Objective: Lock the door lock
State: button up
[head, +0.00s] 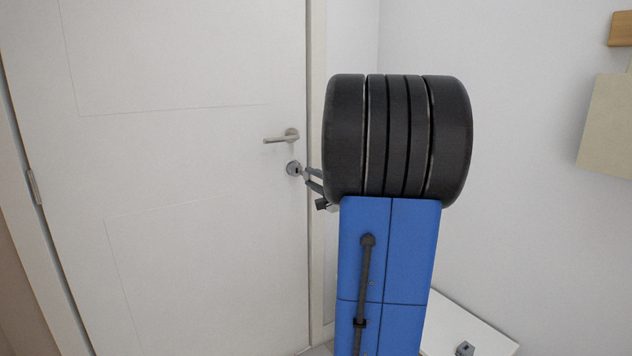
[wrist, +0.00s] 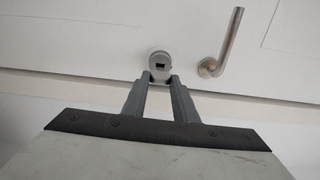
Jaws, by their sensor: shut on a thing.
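The door lock (head: 293,168) is a round grey metal rosette on the white door, just below the lever handle (head: 280,138). In the wrist view the lock (wrist: 160,60) shows a small dark slot in its face, with the handle (wrist: 226,45) to its right. My gripper (head: 307,174) reaches the lock from the right. In the wrist view the two grey fingers of my gripper (wrist: 161,80) converge at the lock's near edge and are shut on a part of it. The gripped part is mostly hidden between the fingertips. I cannot tell the bolt's position.
The white door (head: 190,230) looks closed in its frame (head: 317,270). A white wall (head: 530,230) stands close on the right. A pale box-like panel (head: 607,125) is at the far right. A low white surface (head: 485,325) with a small grey item (head: 465,348) lies at the lower right.

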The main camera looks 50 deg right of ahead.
aim_at(305, 174)
jog(key=shift+w+d, duration=0.15)
jog(key=shift+w, duration=0.4)
jog(key=shift+x, duration=1.85)
dwell(1.3)
jog(key=o, duration=1.1)
jog(key=shift+s, duration=0.1)
jog(key=v, duration=1.7)
jog(key=shift+s, duration=0.15)
